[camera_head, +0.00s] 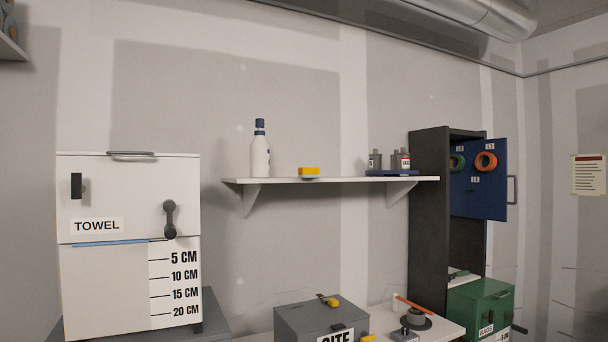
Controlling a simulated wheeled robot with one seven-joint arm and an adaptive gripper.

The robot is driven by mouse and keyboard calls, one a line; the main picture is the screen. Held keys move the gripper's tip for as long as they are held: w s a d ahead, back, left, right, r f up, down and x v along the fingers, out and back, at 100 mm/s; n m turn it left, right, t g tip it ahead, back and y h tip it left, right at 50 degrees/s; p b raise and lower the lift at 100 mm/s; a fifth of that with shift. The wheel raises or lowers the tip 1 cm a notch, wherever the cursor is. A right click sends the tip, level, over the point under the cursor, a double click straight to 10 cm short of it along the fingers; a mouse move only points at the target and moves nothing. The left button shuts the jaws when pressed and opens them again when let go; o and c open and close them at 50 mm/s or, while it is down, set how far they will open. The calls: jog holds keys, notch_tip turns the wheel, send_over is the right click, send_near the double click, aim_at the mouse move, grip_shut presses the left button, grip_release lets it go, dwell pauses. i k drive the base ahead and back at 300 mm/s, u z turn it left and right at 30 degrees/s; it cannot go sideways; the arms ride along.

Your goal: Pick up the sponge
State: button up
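A small yellow block with a darker underside, which looks like the sponge (309,171), lies on the white wall shelf (345,181). It sits right of a white bottle with a blue cap (260,155), with a gap between them. My gripper is not in view, so its distance from the sponge and its state do not show.
A blue tray of small bottles (391,172) stands at the shelf's right end. A dark cabinet (428,220) has its blue door (479,198) open. Below are a grey box (300,318) and a green box (480,305). A white TOWEL box (120,267) stands left.

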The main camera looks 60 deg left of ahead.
aim_at(303, 172)
jog(key=u, duration=0.65)
jog(key=i, duration=0.9)
jog(key=u, duration=1.5)
jog(key=i, duration=0.35)
jog(key=u, duration=0.3)
